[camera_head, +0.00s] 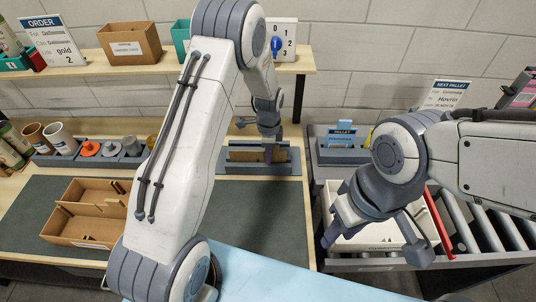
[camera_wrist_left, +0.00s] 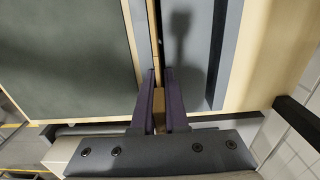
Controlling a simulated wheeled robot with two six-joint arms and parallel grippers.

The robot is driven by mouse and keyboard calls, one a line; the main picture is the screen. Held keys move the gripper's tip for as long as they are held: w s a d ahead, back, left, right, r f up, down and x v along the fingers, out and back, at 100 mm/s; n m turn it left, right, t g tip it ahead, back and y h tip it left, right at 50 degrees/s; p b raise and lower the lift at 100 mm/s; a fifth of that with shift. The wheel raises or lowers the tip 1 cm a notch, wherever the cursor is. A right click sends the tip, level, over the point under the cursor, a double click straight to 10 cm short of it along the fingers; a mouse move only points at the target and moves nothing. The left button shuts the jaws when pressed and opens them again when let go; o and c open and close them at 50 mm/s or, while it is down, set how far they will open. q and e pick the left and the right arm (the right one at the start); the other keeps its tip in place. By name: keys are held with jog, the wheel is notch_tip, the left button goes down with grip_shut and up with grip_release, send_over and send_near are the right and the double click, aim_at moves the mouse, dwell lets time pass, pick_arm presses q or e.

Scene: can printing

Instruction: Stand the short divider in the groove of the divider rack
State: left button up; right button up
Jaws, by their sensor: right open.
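The grey divider rack (camera_head: 232,168) stands at the back of the work table, with brown panels upright between its walls. My left gripper (camera_head: 268,150) points down over the rack. In the left wrist view its two purple fingers (camera_wrist_left: 160,75) are close together on a thin tan panel (camera_wrist_left: 159,112), which looks like the short divider. The rack's grey wall (camera_wrist_left: 202,80) runs beside it under the gripper's shadow. The panel's lower edge is hidden, so I cannot tell how deep it sits in the groove. My right gripper (camera_head: 372,247) is open and empty at the right.
A cardboard tray with partitions (camera_head: 75,226) lies on the dark mat at the left. Cups and several small parts stand in a grey holder (camera_head: 65,160) behind it. A white bin (camera_head: 385,264) lies under my right gripper, beside a roller conveyor (camera_head: 486,235).

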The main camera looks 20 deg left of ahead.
pick_arm(q)
jog(key=o, duration=0.4)
jog(key=shift+o, duration=0.2)
notch_tip(320, 180, up, 10)
jog(key=shift+f+b, duration=0.25)
jog(key=shift+b, duration=1)
jog(key=shift+r, duration=0.5)
